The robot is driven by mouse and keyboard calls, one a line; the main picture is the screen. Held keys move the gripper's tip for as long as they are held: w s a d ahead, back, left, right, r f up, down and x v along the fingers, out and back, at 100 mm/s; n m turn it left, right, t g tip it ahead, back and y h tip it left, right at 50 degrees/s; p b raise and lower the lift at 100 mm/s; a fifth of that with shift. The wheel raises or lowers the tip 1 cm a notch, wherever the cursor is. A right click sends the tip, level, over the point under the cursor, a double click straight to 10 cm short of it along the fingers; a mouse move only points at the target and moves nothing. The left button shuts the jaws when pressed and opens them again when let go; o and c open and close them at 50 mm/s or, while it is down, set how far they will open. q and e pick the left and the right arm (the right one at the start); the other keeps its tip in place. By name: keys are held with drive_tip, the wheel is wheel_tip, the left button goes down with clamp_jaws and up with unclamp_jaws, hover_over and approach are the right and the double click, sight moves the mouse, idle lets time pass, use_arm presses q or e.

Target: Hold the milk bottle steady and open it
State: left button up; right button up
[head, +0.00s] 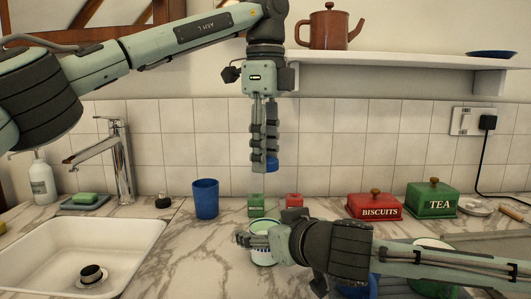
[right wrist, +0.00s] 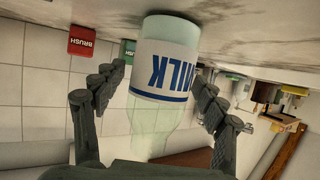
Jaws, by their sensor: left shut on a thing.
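The milk bottle (right wrist: 165,82) is pale clear glass with a white, blue-lettered MILK label. It stands upright on the counter, inverted in the right wrist view. In the head view it shows partly (head: 262,257) behind my right gripper (head: 250,240). My right gripper's fingers (right wrist: 160,77) are on both sides of the bottle; a gap shows at the left finger, and contact at the right one is unclear. My left gripper (head: 266,165) points down, above and behind the bottle, shut on a small blue cap (head: 272,164). No cap shows on the bottle; its mouth is not clear.
A blue cup (head: 205,198) stands left of the bottle, near the sink (head: 140,245). A green box (head: 256,205) and a red box (head: 294,200) stand behind it. Biscuits (head: 375,207) and tea (head: 431,200) tins are at right. A shelf (head: 390,60) is above.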

drive_tip(key=v, duration=0.7)
drive_tip(key=shift+s+d+r, duration=0.1)
drive_tip(key=shift+s, duration=0.2)
